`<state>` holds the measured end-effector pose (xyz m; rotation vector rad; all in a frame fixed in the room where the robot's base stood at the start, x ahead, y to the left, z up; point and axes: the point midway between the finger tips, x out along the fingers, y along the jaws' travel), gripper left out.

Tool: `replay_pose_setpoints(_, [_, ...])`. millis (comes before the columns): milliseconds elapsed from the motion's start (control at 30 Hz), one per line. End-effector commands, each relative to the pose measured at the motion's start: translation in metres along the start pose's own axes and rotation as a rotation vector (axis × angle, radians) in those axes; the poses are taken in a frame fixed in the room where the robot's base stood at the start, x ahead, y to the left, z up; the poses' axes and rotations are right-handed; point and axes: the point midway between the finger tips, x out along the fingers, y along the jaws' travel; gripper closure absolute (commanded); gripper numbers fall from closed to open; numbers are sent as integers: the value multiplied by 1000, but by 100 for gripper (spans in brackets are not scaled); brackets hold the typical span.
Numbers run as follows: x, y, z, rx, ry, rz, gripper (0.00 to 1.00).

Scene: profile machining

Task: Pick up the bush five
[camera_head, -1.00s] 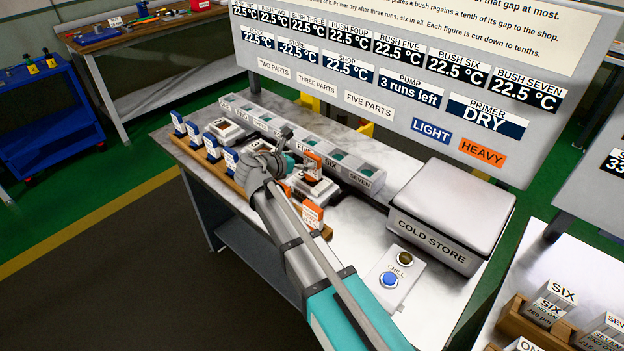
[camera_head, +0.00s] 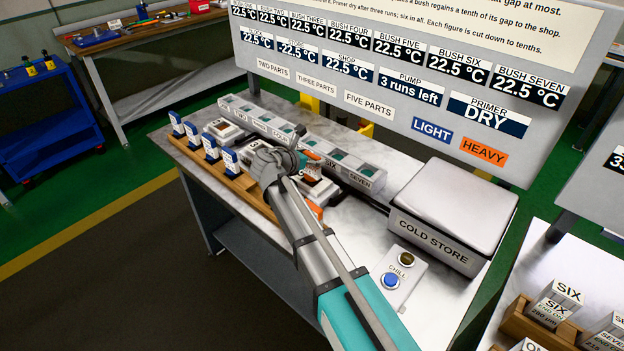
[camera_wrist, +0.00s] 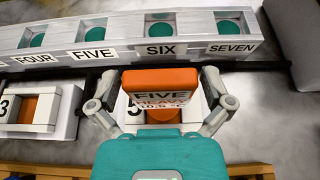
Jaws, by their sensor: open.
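In the wrist view my gripper (camera_wrist: 160,92) is open, its fingers on either side of an orange-topped block (camera_wrist: 158,77). A white label on the block reads FIVE, with smaller text in part unclear. Gaps show between the block and both fingers. The block stands over a white square fixture (camera_wrist: 207,118), mostly hidden by the block and gripper. Behind it is a grey rack (camera_wrist: 125,39) with slots holding green discs, marked FOUR, FIVE, SIX and SEVEN. In the head view my gripper (camera_head: 300,148) is among the fixtures in front of this rack, its fingers small and partly hidden.
Another white fixture with an orange part (camera_wrist: 38,108) stands just left. Blue-topped blocks (camera_head: 210,146) stand along a wooden rail at the bench's front left. The cold store (camera_head: 430,228) and the chill button panel (camera_head: 400,280) are to the right, with bare bench between.

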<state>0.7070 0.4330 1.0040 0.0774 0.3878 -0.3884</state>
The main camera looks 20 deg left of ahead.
Motion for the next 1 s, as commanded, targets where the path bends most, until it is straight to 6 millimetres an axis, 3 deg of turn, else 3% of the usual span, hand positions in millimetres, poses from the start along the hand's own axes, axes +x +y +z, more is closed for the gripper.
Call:
replay_pose_setpoints(267, [0, 0, 0, 0, 0, 0, 2])
replay_pose_setpoints(633, [-1, 0, 0, 0, 0, 1, 71])
replay_pose_setpoints(1000, [-2, 1, 1, -1, -1, 1, 73])
